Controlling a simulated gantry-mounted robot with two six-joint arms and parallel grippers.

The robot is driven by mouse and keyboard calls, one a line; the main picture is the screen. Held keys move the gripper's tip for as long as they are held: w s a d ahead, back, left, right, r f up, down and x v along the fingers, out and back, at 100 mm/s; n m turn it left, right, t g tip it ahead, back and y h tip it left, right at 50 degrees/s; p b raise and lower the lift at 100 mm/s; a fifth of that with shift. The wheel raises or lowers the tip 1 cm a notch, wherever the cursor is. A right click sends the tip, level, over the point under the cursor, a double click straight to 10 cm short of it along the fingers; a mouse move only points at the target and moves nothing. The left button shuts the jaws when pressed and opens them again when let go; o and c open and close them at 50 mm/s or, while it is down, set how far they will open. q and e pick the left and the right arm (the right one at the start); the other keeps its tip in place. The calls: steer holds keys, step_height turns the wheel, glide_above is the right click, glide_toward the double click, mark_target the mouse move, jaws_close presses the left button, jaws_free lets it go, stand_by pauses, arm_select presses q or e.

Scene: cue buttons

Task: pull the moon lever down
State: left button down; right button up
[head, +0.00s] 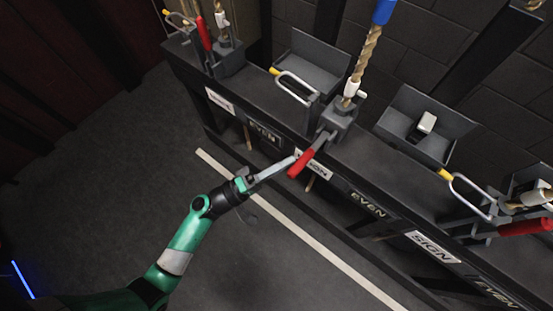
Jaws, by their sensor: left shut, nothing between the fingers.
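My left gripper (285,164) is shut and empty. Its tip is right beside the red handle of the middle lever (301,164), which points down and out over the front edge of the bench. Whether tip and handle touch, I cannot tell. A white nameplate (320,169) behind this handle is partly covered, and I cannot read it surely. Another red-handled lever (204,34) at the upper left stands up. My right gripper is not in view.
The long dark bench (380,165) carries open grey boxes (312,62), metal loops with yellow ends (296,86) and a thick rope (366,60) rising from the middle lever's base. The floor (110,150) in front is clear, with a pale stripe (300,232).

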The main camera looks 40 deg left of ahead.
arm_select(q)
steer(key=a+f, duration=0.2)
steer(key=f, duration=0.1)
steer(key=s+a+f, duration=0.1)
steer(key=shift+f, duration=0.35)
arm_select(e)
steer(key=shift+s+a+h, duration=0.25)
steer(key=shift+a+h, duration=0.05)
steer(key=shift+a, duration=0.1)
arm_select(q)
steer(key=shift+w, duration=0.1)
